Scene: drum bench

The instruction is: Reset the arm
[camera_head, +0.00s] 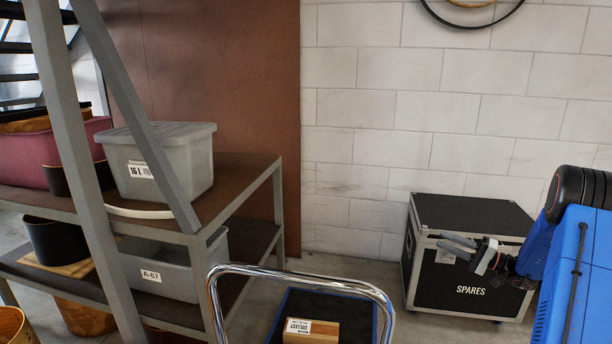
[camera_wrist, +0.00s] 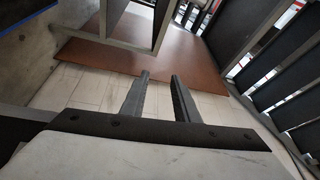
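My gripper (camera_head: 441,241) shows at the right in the head view, on the end of my blue and black arm. It points left, in front of the upper part of a black case marked SPARES (camera_head: 470,287). In the wrist view my gripper (camera_wrist: 160,77) has its two grey fingers apart. Nothing is between them.
A grey shelf rack (camera_head: 240,189) at the left holds a grey lidded bin (camera_head: 190,158), a lower grey bin (camera_head: 165,277) and other tubs. A chrome-handled cart (camera_head: 300,271) with a small labelled box (camera_head: 318,336) stands front centre. A white block wall (camera_head: 400,130) is behind.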

